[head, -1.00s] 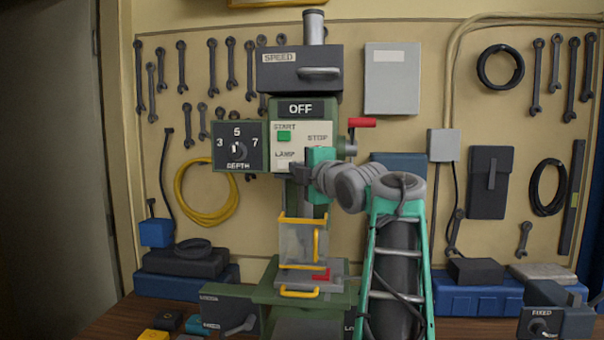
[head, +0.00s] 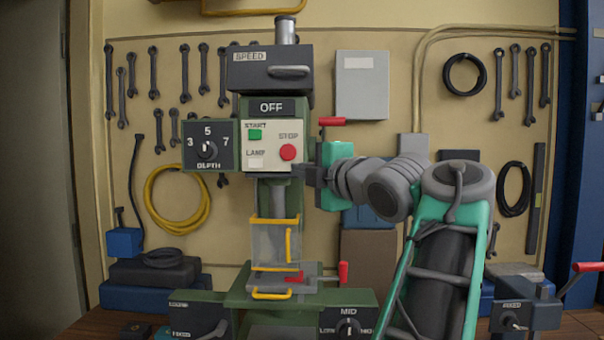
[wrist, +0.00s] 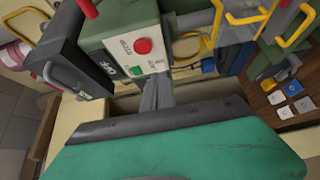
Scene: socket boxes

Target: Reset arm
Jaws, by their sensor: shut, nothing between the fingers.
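My gripper (head: 303,171) is shut and empty, pointing left just in front of the right edge of the drill press panel. It also shows in the wrist view (wrist: 157,90), its fingers together near the panel's lower edge. My arm reaches in from the right. The panel (head: 270,140) has an OFF sign, a green START button (head: 255,134), a red STOP button (head: 288,152) and a pale LAMP button (head: 256,163). The STOP button also shows in the wrist view (wrist: 143,46). I cannot tell whether the fingertips touch the panel.
The depth dial (head: 208,147) is left of the panel, the speed cover (head: 270,69) above it. A clear guard with a yellow handle (head: 288,244) hangs below. A red-tipped lever (head: 332,121) stands just above my gripper. Wrenches and cables hang on the back board.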

